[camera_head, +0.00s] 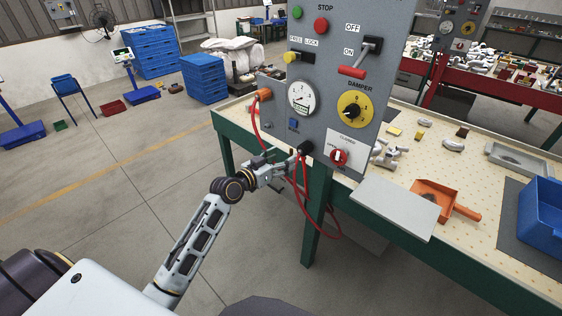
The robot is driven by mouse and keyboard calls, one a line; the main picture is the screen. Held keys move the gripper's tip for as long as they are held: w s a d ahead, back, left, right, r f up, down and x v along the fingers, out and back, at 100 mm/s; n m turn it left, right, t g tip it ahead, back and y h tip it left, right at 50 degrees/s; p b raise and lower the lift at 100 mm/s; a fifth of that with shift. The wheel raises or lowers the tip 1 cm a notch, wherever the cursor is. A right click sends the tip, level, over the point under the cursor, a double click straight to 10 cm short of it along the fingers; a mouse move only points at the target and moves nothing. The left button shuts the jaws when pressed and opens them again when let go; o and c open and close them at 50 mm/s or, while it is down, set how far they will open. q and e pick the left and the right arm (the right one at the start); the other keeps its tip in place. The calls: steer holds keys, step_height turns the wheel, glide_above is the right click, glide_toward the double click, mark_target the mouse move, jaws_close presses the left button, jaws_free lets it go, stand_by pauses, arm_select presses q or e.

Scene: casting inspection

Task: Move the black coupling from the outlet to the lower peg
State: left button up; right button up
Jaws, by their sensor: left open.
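The black coupling (305,147) sits at the lower edge of the grey control panel (322,75), with a red hose (307,190) hanging below it. The outlet behind it is hidden. My left gripper (290,163) is open, just left of and slightly below the black coupling. I cannot tell whether its fingers touch the coupling or are around it. An orange coupling (263,94) with a red hose is at the panel's left side. I cannot make out the lower peg clearly. My right gripper is not in view.
The hose loops hang beside the green table leg (317,220). An orange scoop (440,200) and blue bin (543,208) are right.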

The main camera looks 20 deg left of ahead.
mark_target(301, 150)
arm_select(q)
steer(key=shift+d+f+m, duration=0.1)
steer(key=shift+f+m, duration=0.1)
steer(key=shift+m, duration=0.2)
stand_by(0.3)
steer(key=shift+w, duration=0.1)
steer(key=shift+p+x, duration=0.55)
steer(key=shift+x, duration=3.1)
steer(key=shift+p+x, duration=0.3)
steer(key=shift+x, duration=2.8)
steer(key=shift+d+f, duration=0.15)
steer(key=c, duration=1.3)
